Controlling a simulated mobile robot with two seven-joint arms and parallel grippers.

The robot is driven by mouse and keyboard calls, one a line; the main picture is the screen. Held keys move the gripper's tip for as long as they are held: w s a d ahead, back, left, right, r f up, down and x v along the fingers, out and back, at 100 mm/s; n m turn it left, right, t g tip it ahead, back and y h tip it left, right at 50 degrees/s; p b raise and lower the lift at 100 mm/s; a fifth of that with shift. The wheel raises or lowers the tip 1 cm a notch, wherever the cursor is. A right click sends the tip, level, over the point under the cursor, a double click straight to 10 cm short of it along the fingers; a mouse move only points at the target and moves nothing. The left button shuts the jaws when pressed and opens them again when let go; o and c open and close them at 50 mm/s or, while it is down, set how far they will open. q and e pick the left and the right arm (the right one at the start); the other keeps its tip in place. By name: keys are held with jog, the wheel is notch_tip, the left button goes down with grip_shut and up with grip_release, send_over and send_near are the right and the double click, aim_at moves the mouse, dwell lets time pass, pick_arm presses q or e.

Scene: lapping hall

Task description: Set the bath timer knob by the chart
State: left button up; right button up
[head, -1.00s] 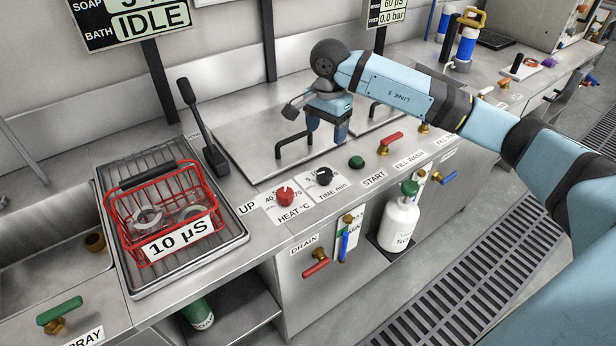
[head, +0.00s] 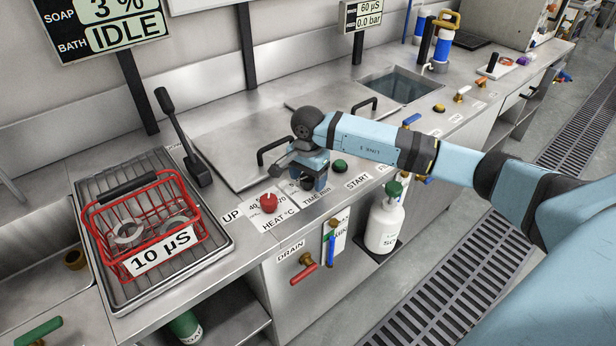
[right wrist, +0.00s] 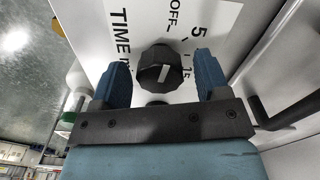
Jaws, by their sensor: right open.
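The black bath timer knob (right wrist: 160,68) with a white pointer mark shows in the right wrist view, on a white plate with OFF, 5 and 15 marks. Its pointer leans up and slightly right; I cannot tell which mark it meets. My right gripper (right wrist: 161,62) is open, one blue finger on each side of the knob, with gaps visible. In the head view my right gripper (head: 314,176) is over the TIME min label (head: 322,194) and mostly hides the knob. My left gripper is not in view. I see no chart that I can identify.
The red HEAT knob (head: 269,202) is just left of my right gripper, and the green START button (head: 340,166) just right. A lid handle (head: 274,149) stands behind. A red basket (head: 140,262) marked 10 µS sits on a rack. The display (head: 107,30) reads BATH IDLE.

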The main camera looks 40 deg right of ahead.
jog(key=c, duration=0.9)
jog(key=shift+c, duration=0.2)
